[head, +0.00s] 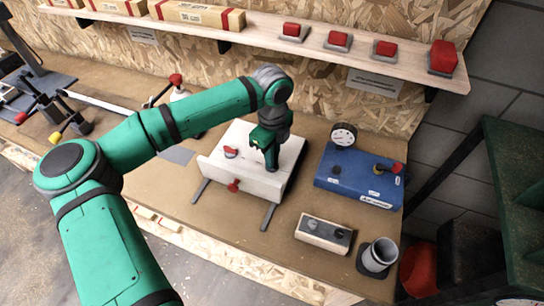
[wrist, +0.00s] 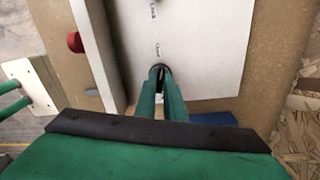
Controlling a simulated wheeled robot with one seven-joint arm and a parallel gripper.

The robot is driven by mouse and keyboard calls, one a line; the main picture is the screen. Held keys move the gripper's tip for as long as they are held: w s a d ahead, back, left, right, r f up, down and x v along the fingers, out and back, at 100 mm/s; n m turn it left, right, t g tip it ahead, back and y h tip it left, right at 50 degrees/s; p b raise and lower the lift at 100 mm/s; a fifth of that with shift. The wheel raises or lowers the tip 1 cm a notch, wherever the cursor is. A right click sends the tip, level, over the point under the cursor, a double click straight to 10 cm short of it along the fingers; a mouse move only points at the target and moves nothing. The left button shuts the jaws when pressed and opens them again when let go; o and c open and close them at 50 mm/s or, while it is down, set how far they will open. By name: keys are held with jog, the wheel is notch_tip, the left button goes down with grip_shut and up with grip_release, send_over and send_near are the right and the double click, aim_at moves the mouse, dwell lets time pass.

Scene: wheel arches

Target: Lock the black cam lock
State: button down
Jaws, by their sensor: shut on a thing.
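The black cam lock (wrist: 160,67) sits on the top face of the white box (wrist: 205,45), near one edge. My gripper (wrist: 161,80) points down at it in the wrist view, its two green fingers shut on the lock from both sides. Only a dark bit of the lock shows between the fingertips, so which way it is turned cannot be told. In the head view my gripper (head: 271,167) reaches down to the right part of the white box (head: 222,170) and hides the lock.
A red cam lock (head: 231,152) is on the box top and a red knob (head: 234,186) on its front. Right of it stand a blue box (head: 345,178) with a gauge (head: 344,134), a small switch panel (head: 324,236) and a grey cup (head: 379,256). A shelf (head: 270,42) runs behind.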

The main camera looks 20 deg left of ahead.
jog(key=m, duration=0.7)
jog(key=shift+r+m, duration=0.1)
jog(key=shift+m, duration=0.3)
jog(key=m, duration=1.3)
jog(key=shift+w+m, duration=0.1)
jog(key=shift+m, duration=0.2)
jog(key=m, duration=0.2)
jog(key=shift+m, duration=0.3)
jog(key=m, duration=0.4)
jog(key=shift+m, duration=1.9)
